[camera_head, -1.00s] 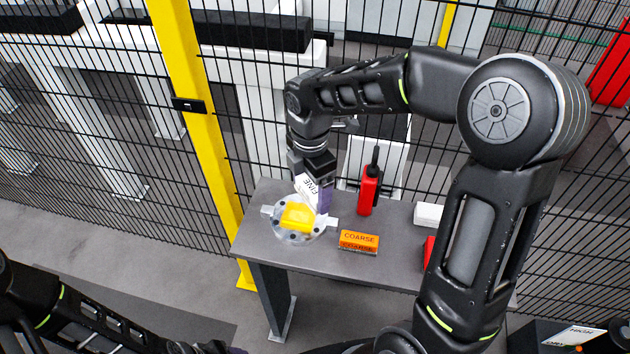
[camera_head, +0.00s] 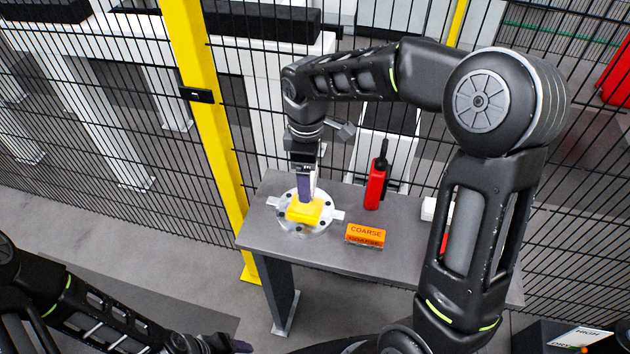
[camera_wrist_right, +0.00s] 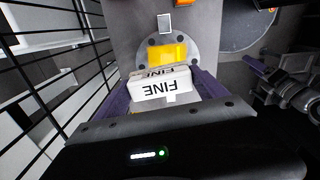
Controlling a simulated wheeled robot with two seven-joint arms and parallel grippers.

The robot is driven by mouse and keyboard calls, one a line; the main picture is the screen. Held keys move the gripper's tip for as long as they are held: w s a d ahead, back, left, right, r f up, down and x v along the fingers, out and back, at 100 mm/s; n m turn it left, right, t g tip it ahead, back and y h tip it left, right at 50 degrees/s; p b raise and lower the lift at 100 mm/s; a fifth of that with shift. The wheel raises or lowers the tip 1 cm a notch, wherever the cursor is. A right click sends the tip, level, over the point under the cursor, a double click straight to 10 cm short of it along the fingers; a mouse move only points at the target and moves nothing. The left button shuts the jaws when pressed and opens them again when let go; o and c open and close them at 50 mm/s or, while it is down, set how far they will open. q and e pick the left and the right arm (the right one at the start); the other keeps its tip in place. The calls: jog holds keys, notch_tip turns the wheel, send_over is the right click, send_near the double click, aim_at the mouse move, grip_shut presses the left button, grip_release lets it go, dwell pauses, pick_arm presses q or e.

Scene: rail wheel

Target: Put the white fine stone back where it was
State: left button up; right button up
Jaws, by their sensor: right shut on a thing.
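The white fine stone shows in the right wrist view (camera_wrist_right: 165,88) with "FINE" on its faces, between the purple fingers of my right gripper (camera_wrist_right: 160,95). The gripper is shut on it. In the head view my right gripper (camera_head: 305,190) points down above the round grey fixture (camera_head: 291,222), just behind the yellow block (camera_head: 304,211) on it; the stone is mostly hidden there. The orange coarse stone (camera_head: 366,234) lies on the table to the right of the fixture. My left gripper (camera_head: 215,345) is at the bottom edge, partly cut off, and its jaws cannot be made out.
The grey table (camera_head: 320,247) has free room between the fixture and its front edge. A red bottle (camera_head: 376,186) stands behind the coarse stone. A white block (camera_head: 429,209) is partly hidden by my right arm. A black mesh fence and yellow post (camera_head: 209,120) stand behind.

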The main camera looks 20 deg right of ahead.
jog(key=w+m, duration=0.1)
jog(key=m, duration=0.1)
jog(key=w+a+f+m, duration=0.1)
jog(key=m, duration=0.2)
jog(key=w+m+b, duration=0.1)
jog(key=m, duration=0.1)
jog(key=shift+a+f+m, duration=0.2)
jog(key=shift+m, duration=0.2)
pick_arm(q)
jog(key=shift+d+f, duration=0.1)
jog(key=shift+f, duration=0.65)
pick_arm(e)
jog(key=m, duration=0.2)
jog(key=w+m, duration=0.1)
jog(key=shift+a+f+m, duration=0.1)
jog(key=shift+a+m, duration=0.15)
jog(key=shift+m, duration=0.15)
pick_arm(q)
jog(key=shift+c, duration=0.4)
